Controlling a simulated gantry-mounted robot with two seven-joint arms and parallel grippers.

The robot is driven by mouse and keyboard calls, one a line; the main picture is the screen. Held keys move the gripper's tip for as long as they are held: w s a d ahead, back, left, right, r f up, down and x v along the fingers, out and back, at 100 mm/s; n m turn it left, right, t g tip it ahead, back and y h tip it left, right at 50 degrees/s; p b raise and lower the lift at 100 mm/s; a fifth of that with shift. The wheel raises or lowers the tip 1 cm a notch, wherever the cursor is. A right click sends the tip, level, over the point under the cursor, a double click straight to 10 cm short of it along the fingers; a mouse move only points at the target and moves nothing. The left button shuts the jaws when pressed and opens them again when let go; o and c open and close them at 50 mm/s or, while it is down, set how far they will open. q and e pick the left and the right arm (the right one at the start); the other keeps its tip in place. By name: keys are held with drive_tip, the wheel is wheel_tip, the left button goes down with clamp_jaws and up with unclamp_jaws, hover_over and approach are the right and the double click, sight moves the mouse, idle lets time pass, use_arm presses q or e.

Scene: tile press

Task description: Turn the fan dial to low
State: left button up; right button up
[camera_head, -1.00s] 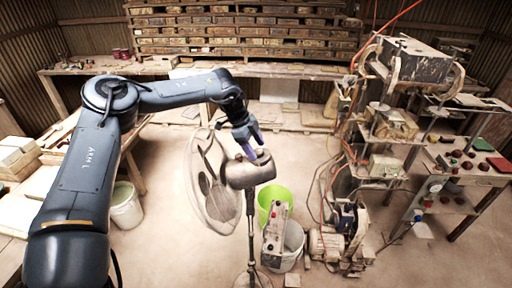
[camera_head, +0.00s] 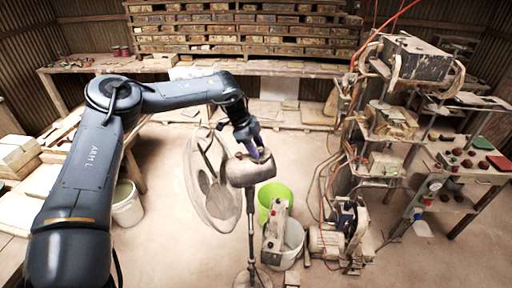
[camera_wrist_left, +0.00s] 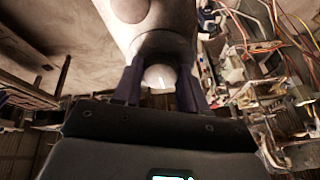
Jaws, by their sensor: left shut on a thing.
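A grey pedestal fan (camera_head: 250,172) stands on the floor in the middle of the head view, its round cage (camera_head: 213,190) facing left. My left gripper (camera_head: 256,153) reaches down to the top rear of the fan's motor housing. In the left wrist view the two dark fingers sit on either side of a pale round knob (camera_wrist_left: 160,77) at the end of the housing (camera_wrist_left: 150,25), and the left gripper (camera_wrist_left: 160,88) is shut on it. The knob's markings and setting cannot be read. My right gripper is not in either view.
The tile press machine (camera_head: 400,110) with hoses is farther right. Another white bucket (camera_head: 126,205) stands left. Floor in front is clear.

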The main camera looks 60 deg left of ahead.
use_arm(q)
drive_tip(key=shift+f+m+b, duration=0.1)
drive_tip(key=shift+m+b, duration=0.4)
drive_tip(key=shift+m, duration=0.1)
drive_tip(key=shift+m+b, duration=0.5)
drive_tip(key=shift+m, duration=0.7)
drive_tip(key=m+b, duration=0.1)
drive_tip(key=m, duration=0.2)
drive_tip(key=shift+m+g, duration=0.4)
drive_tip(key=shift+m, duration=0.6)
drive_tip(key=shift+w, duration=0.1)
drive_tip(key=o, duration=1.1)
